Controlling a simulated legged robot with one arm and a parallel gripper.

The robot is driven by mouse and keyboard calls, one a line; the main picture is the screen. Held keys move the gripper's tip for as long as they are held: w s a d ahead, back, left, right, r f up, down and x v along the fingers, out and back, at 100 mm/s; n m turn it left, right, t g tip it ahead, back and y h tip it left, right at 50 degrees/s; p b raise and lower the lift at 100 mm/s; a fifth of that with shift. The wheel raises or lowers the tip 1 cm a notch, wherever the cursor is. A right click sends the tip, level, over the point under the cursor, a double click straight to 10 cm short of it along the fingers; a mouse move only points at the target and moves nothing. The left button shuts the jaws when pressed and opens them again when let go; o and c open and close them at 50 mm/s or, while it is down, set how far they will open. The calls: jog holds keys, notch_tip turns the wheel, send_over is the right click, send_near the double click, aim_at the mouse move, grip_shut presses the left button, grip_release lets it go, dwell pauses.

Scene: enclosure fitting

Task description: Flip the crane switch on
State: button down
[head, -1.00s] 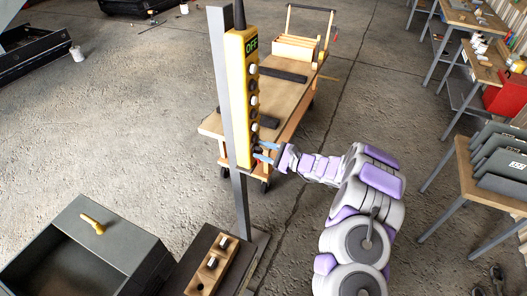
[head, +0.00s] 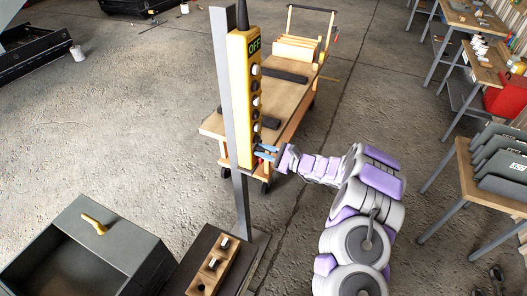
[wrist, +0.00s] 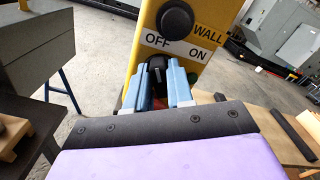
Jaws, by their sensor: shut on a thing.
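The yellow crane control box (head: 243,100) is fixed to a grey upright post, with a green-lettered OFF display (head: 252,45) near its top and a column of knobs down its face. My gripper (head: 265,152) is at the lowest part of the box. In the wrist view its two blue fingers (wrist: 165,86) are shut on a dark rotary switch (wrist: 157,70), below the OFF and ON labels (wrist: 178,47). A round black knob (wrist: 174,18) is above the labels. The fingers partly hide the switch, so its exact angle is hard to tell.
A wooden cart (head: 290,85) stands behind the post. Benches (head: 490,185) line the right side. Concrete floor between is clear.

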jog(key=m+p, duration=0.1)
jog(key=m, duration=0.4)
jog(key=shift+m+p, duration=0.3)
jog(key=shift+p, duration=0.05)
jog(key=m, duration=0.3)
jog(key=m+p, duration=0.1)
jog(key=m, duration=0.2)
jog(key=shift+w+d, duration=0.15)
jog(key=shift+w, duration=0.05)
dwell(0.3)
jog(key=c, duration=1.1)
grip_release()
jog(key=shift+w+d, duration=0.1)
jog(key=shift+d, duration=0.1)
jog(key=shift+d, duration=0.1)
jog(key=p+v, duration=0.1)
jog(key=v, duration=1.6)
jog(key=shift+d, duration=0.1)
